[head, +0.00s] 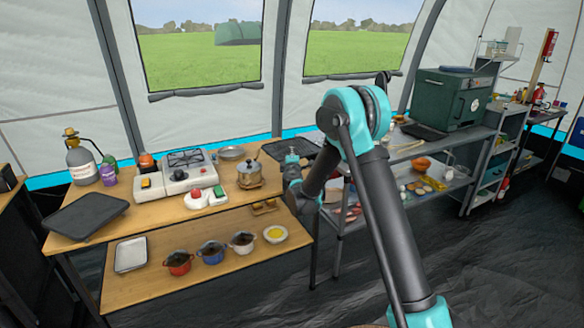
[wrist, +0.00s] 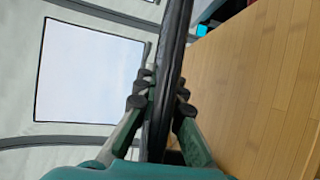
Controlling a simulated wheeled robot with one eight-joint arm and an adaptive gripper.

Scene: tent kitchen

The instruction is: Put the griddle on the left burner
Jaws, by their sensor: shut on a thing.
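My gripper (head: 292,157) is at the right end of the wooden table in the head view. In the wrist view my gripper (wrist: 158,98) is shut on a thin black flat thing, seen edge-on, which I take to be the griddle (wrist: 169,70). In the head view the dark griddle (head: 277,149) lies flat at the gripper, partly hidden by it and by my arm. The white stove (head: 176,178) stands left of it with a black burner grate (head: 185,157) on top. I cannot clearly make out separate left and right burners.
A pot (head: 249,174) stands between stove and gripper. A dark flat tray (head: 86,215) lies at the table's left end, near several bottles (head: 80,160). A plate (head: 231,152) lies behind the pot. Several small pots (head: 211,251) stand on the lower shelf.

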